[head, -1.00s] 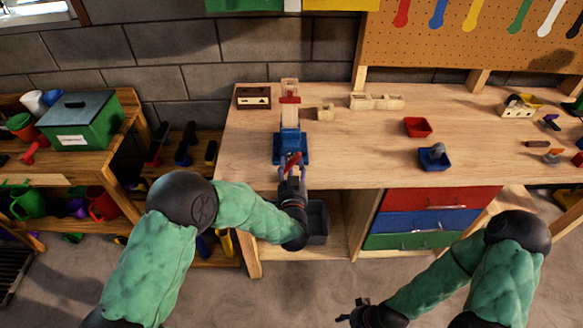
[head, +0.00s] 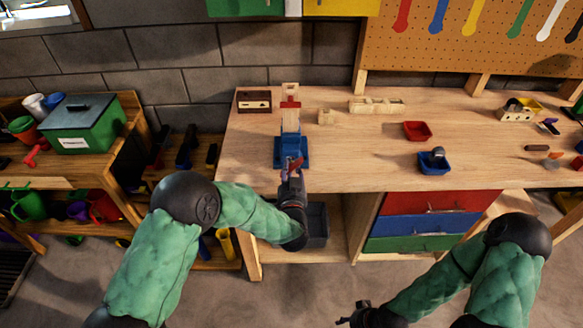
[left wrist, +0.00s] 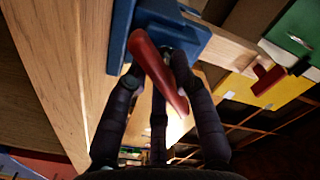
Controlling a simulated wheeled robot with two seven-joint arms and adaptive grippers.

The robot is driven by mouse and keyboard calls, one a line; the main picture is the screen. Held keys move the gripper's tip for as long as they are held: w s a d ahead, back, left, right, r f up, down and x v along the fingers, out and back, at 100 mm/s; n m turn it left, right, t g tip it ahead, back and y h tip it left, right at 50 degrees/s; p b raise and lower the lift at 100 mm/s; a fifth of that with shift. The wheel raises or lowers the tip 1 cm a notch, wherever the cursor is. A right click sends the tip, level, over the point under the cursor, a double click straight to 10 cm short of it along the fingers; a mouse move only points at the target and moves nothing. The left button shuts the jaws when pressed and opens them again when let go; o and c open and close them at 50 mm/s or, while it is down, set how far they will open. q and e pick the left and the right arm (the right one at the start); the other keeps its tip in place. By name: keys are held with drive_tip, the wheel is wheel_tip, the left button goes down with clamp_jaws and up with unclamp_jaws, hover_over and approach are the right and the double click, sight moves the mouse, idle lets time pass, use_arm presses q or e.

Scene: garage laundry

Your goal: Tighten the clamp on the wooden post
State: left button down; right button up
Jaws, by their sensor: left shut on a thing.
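The blue clamp (head: 283,155) sits at the bench's front edge, around or against the post's lower part; I cannot tell which. Its red handle (head: 295,163) faces me. My left gripper (head: 293,172) is shut on this handle. In the left wrist view the red handle (left wrist: 158,68) lies slanted between the dark fingers, in front of the blue clamp (left wrist: 122,35). My right gripper (head: 350,312) hangs low in front of the bench, apparently open and empty.
The workbench (head: 350,150) holds a brown box (head: 254,99), wooden blocks (head: 376,105), a red bin (head: 417,130) and a blue bin (head: 434,162). Coloured drawers (head: 430,222) lie below. A shelf with a green box (head: 85,128) stands left. The bench middle is clear.

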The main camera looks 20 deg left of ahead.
use_arm(q)
drive_tip(key=shift+f+m, duration=0.15)
drive_tip(key=shift+m, duration=0.75)
drive_tip(key=shift+d, duration=0.1)
drive_tip(key=c, duration=1.1)
unclamp_jaws()
drive_tip(key=shift+s, duration=0.1)
drive_tip(key=v, duration=1.2)
